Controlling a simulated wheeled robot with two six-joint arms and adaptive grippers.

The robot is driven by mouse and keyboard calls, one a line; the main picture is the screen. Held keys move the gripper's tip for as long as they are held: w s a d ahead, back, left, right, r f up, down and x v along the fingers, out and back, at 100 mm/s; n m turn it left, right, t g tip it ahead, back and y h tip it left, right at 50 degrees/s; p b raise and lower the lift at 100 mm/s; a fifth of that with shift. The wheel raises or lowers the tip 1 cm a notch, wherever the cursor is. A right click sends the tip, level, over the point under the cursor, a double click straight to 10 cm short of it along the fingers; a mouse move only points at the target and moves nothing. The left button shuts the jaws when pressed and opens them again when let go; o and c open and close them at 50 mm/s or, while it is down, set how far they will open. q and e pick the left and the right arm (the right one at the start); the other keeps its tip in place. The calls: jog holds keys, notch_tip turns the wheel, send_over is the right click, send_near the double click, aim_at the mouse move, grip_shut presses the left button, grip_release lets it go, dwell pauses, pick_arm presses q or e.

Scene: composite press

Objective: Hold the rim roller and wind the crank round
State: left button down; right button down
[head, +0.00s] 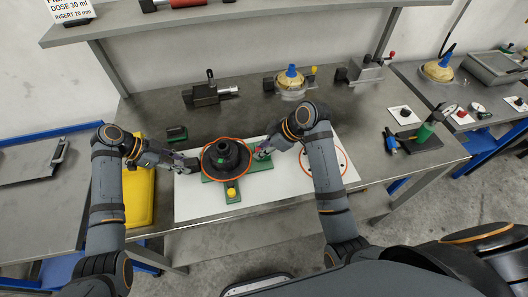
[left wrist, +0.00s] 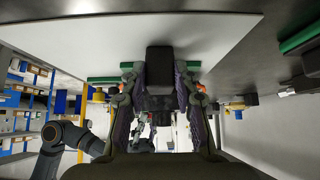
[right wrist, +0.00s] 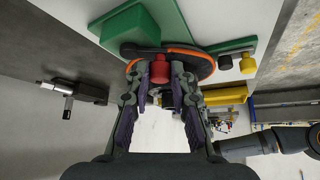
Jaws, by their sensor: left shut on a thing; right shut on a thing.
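A wheel with a black hub and orange rim (head: 226,158) sits on a green cross-shaped base (head: 227,189). In the head view my left gripper (head: 182,160) is at the wheel's left, shut on a dark block-like piece, likely the rim roller. That black piece (left wrist: 160,68) stands between the fingers in the left wrist view. My right gripper (head: 262,153) is at the wheel's right. In the right wrist view its fingers (right wrist: 163,85) are shut on a red knob (right wrist: 159,71), which appears to be the crank handle, beside the orange rim (right wrist: 190,50). The roller's contact with the rim is hidden.
A yellow knob (head: 231,192) is on the near arm of the base. A white sheet (head: 290,183) lies under it, with an orange ring (head: 344,157) printed at right. A yellow tray (head: 141,190) stands at left. Clamps and tools line the back of the bench.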

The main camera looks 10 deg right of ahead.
jog(key=shift+a+m+t+h, duration=0.5)
jog(key=shift+a+m, duration=0.05)
jog(key=shift+m, duration=0.55)
jog(key=shift+w, duration=0.1)
jog(key=c, duration=1.1)
grip_release()
jog(key=shift+d+f, duration=0.1)
jog(key=shift+d, duration=0.05)
jog(key=v, duration=1.2)
